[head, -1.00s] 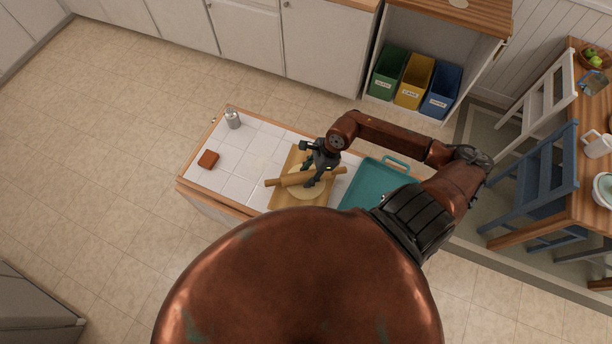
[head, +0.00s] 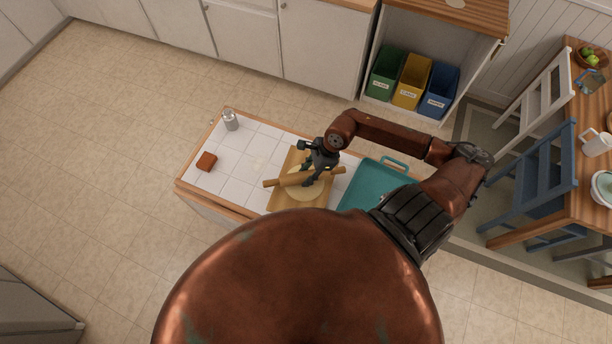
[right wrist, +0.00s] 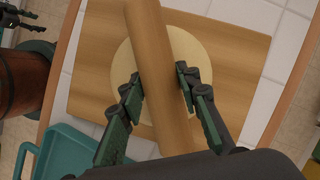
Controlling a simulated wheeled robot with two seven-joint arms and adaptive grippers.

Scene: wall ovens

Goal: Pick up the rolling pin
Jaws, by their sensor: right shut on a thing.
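The wooden rolling pin (head: 287,181) lies across the round dough (head: 300,194) on a wooden board (head: 281,203) on the tiled worktop. My right gripper (head: 309,183) is shut on the middle of the pin from above. In the right wrist view the fingers (right wrist: 161,97) are on both sides of the pin (right wrist: 153,45), with the pale dough (right wrist: 190,58) behind it. I cannot tell whether the pin touches the dough. A dark part that looks like my left gripper (right wrist: 20,18) is cut off at the upper left corner of the right wrist view.
A teal tray (head: 368,186) is right of the board. A red-brown block (head: 207,161) and a grey shaker (head: 231,120) stand at the worktop's left. Green, yellow and blue bins (head: 412,82) are in an open cabinet behind. A blue chair (head: 535,180) stands at right.

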